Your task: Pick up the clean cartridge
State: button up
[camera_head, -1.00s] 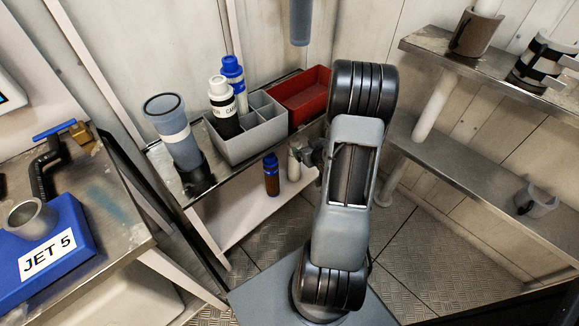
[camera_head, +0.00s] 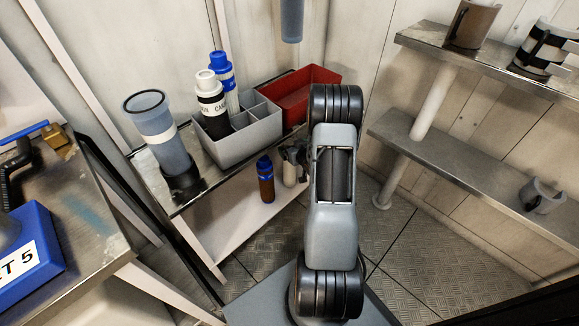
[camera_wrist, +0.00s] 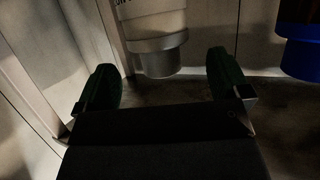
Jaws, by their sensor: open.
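Two tall cartridge-like cylinders stand in the grey divided caddy (camera_head: 262,142) in the head view. One has a white cap and a dark label band (camera_head: 212,108); the other has a blue cap (camera_head: 222,72). I cannot tell which is the clean one. My gripper (camera_head: 296,155) is partly hidden by my arm, close to the small pale bottle on the lower shelf. In the wrist view my gripper (camera_wrist: 162,88) is open, with its dark fingers apart. A pale stepped cylinder (camera_wrist: 156,48) shows between and beyond the fingers, not visibly gripped.
A clear blue-grey housing (camera_head: 158,132) stands in a black base left of the caddy. A red bin (camera_head: 310,90) is behind. A brown bottle (camera_head: 265,180) and pale bottle (camera_head: 290,172) stand on the lower shelf. Metal shelves (camera_head: 470,165) are at right.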

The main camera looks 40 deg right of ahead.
jog(key=b+x, duration=0.1)
jog(key=x, duration=0.3)
jog(key=shift+f, duration=0.1)
jog(key=shift+c, duration=0.4)
jog(key=c, duration=1.2)
jog(key=shift+c, duration=0.3)
jog(key=shift+r, duration=0.2)
